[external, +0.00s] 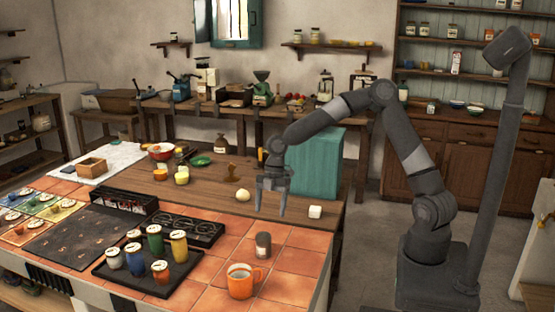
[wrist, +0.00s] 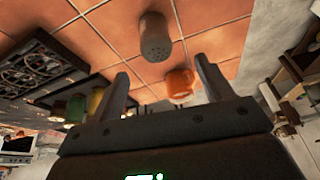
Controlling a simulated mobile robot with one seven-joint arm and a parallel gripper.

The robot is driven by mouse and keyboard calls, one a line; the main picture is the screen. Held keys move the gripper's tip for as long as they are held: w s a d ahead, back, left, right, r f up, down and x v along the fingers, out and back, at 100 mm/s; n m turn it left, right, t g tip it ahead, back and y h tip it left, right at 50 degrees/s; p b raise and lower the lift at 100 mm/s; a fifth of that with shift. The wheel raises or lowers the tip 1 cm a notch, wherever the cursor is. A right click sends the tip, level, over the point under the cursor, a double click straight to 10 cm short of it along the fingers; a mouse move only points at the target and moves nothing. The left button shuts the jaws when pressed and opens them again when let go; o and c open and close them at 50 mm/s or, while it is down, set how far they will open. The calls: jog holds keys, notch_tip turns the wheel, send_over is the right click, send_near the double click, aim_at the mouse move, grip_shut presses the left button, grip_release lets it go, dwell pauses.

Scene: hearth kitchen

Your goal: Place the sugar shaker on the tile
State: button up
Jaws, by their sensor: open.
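The sugar shaker (external: 263,246) is a small grey-brown cylinder standing upright on the terracotta tiled counter (external: 295,262). In the wrist view the shaker (wrist: 154,36) shows its dotted top, beyond the gap between my fingers. My gripper (external: 270,212) is open and empty, pointing down above and behind the shaker, apart from it. In the wrist view both fingers of my gripper (wrist: 161,70) are spread with nothing between them. Small coloured tiles (external: 52,212) bearing small items lie at the far left; I cannot tell which tile the task means.
An orange mug (external: 241,281) stands just in front of the shaker. Right-front tiles are clear.

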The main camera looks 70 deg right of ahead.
jog(key=s+d+r+m+t+h, duration=0.1)
jog(key=s+d+r+m+t, duration=0.1)
jog(key=s, duration=0.8)
jog(key=s+d+r+m+t+h, duration=0.1)
jog(key=s+d+r+m, duration=0.3)
jog(key=s+r+m, duration=0.3)
jog(key=s+d+r+m+t+h, duration=0.2)
jog(key=s+d+r+m, duration=0.2)
jog(key=s, duration=0.9)
jog(key=r+m, duration=0.1)
jog(key=m, duration=0.2)
jog(key=shift+r+m+t, duration=0.25)
jog(key=shift+m+t, duration=0.05)
jog(key=shift+o, duration=0.6)
